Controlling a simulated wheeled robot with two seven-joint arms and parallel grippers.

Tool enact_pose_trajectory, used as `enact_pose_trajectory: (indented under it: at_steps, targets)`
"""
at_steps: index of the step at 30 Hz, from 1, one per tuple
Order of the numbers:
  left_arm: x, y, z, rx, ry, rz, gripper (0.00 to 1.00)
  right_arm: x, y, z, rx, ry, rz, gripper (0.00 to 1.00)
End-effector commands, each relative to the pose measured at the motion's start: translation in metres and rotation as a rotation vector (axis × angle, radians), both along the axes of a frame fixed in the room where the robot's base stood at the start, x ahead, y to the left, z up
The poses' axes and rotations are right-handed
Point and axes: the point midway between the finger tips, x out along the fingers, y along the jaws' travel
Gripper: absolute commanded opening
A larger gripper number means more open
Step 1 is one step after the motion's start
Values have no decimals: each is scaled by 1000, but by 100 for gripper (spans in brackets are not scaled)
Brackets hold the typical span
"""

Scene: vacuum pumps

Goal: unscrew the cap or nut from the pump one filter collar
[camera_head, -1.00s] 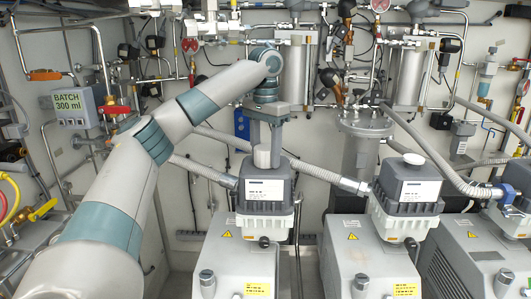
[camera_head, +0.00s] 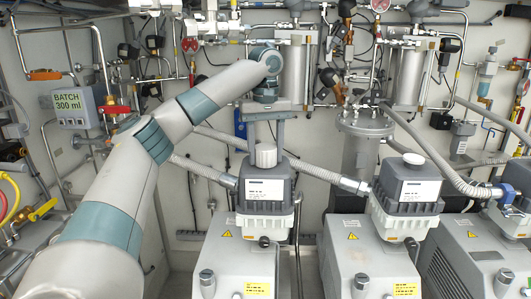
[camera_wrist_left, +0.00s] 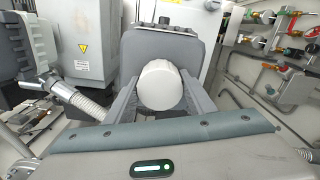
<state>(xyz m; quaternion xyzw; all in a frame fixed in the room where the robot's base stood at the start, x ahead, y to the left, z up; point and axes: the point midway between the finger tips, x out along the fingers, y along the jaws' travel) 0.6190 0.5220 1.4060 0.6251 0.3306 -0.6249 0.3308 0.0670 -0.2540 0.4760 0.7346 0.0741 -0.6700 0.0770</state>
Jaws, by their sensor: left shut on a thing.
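The pump one filter housing (camera_head: 265,189) is a grey box with a white label on top of the left pump. Its white round cap (camera_head: 265,155) sits at the top centre of the housing. My left gripper (camera_head: 266,144) points down over the housing with its two fingers on either side of the cap. In the left wrist view the white cap (camera_wrist_left: 160,86) is between the two grey fingers, and the gripper (camera_wrist_left: 159,100) is shut on it. The grey housing (camera_wrist_left: 160,45) shows behind the cap. Whether the cap is still threaded on the collar cannot be told. My right gripper is not in view.
A second filter housing (camera_head: 408,187) with a white cap stands to the right on another pump. Corrugated hoses (camera_head: 327,175) run from the housings. A metal canister (camera_head: 363,140) stands behind, and pipes and valves cover the back wall.

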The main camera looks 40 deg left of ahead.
Motion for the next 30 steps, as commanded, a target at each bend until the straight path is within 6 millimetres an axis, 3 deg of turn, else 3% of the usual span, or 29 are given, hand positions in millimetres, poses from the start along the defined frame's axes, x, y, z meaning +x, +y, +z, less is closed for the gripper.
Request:
enact_pose_trajectory:
  at_steps: [9, 30]
  targets:
    - [0, 0, 0, 0, 0, 365, 22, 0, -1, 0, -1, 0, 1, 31]
    - [0, 0, 17, 0, 0, 354, 22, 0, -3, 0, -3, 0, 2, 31]
